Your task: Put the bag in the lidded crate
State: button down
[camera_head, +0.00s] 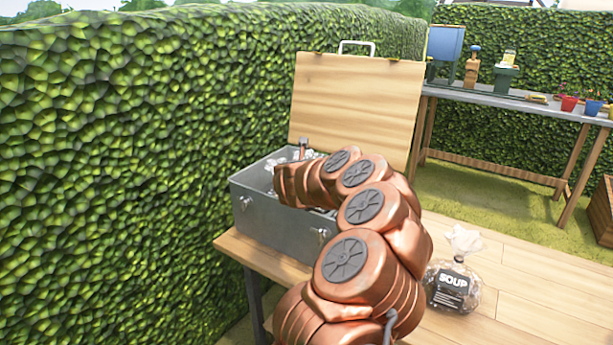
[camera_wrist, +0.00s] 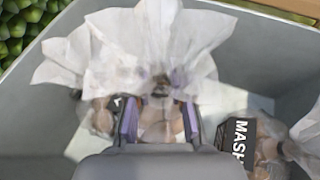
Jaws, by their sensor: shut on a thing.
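The lidded crate (camera_head: 262,212) is a grey metal box on the wooden table, with its wooden lid (camera_head: 350,100) standing open at the back. My gripper (camera_wrist: 160,112) is down inside the crate walls in the wrist view, shut on the gathered neck of a clear bag (camera_wrist: 155,35) with brownish contents. The bag's plastic top flares out above the fingers. Its label is mostly hidden, and I cannot tell whether it touches the crate floor. In the head view my arm hides the gripper and most of the crate's inside.
A bag labelled MASH (camera_wrist: 240,145) lies in the crate, right of the held bag. A clear bag labelled SOUP (camera_head: 453,285) stands on the table (camera_head: 520,290), right of my arm. A bench (camera_head: 500,100) with pots is behind; a hedge (camera_head: 120,150) borders the left.

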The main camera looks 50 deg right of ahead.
jog(key=shift+f+b, duration=0.3)
jog(key=shift+b, duration=0.1)
jog(key=c, duration=1)
grip_release()
jog(key=shift+r+p, duration=0.5)
jog(key=shift+p, duration=0.1)
jog(key=shift+v, duration=5.95)
